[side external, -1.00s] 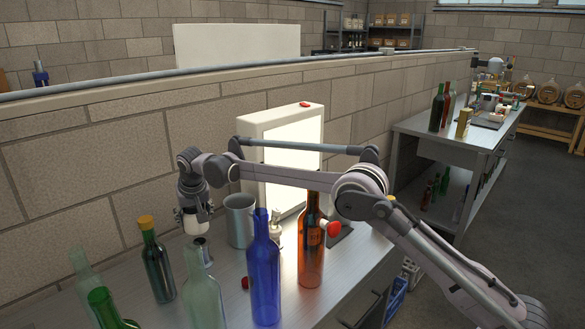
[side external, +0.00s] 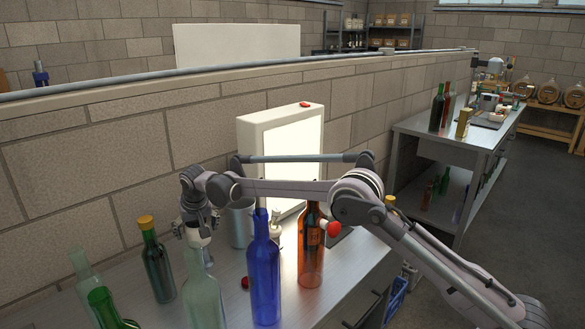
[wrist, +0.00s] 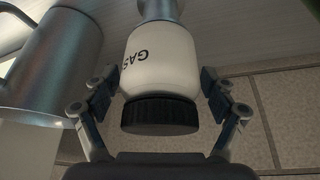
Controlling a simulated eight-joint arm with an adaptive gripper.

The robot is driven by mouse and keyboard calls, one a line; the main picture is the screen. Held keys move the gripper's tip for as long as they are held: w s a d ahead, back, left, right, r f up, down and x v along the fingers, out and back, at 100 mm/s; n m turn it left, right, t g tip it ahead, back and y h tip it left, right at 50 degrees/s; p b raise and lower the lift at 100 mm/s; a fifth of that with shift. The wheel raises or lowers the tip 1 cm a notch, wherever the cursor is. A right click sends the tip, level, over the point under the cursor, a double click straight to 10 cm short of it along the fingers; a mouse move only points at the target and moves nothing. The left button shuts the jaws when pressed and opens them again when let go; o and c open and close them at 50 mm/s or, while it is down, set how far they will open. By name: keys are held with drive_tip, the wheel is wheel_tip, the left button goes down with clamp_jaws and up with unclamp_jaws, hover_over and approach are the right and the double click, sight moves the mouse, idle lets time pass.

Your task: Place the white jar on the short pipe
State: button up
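The white jar (wrist: 160,55) has a black lid and dark lettering.
A grey metal mug (wrist: 45,70) stands close beside the gripper. A blue bottle (side external: 264,270), an amber bottle (side external: 311,255) and a dark green bottle (side external: 157,262) stand nearby. A lit white panel (side external: 290,170) stands behind, by the block wall (side external: 90,160).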

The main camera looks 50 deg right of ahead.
drive_tip(key=v, duration=1.2)
drive_tip(key=shift+r, duration=0.2)
drive_tip(key=s+d+r+y, duration=0.1)
drive_tip(key=s+d+r, duration=0.2)
drive_tip(key=s, duration=0.4)
drive_tip(key=s+d+r+t+y, duration=0.1)
drive_tip(key=s+d+r, duration=0.25)
drive_tip(key=s, duration=0.45)
drive_tip(key=s+d+r, duration=0.3)
drive_tip(key=s, duration=0.4)
drive_tip(key=s+d+f+n, duration=0.1)
drive_tip(key=s+f, duration=0.4)
drive_tip(key=s, duration=0.3)
drive_tip(key=s+d+f+n+t, duration=0.1)
drive_tip(key=s+f+n, duration=0.1)
drive_tip(key=s+f, duration=0.4)
drive_tip(key=shift+s+d+n, duration=0.3)
drive_tip(key=shift+s+d, duration=0.05)
drive_tip(key=shift+s, duration=0.65)
drive_tip(key=shift+f, duration=0.1)
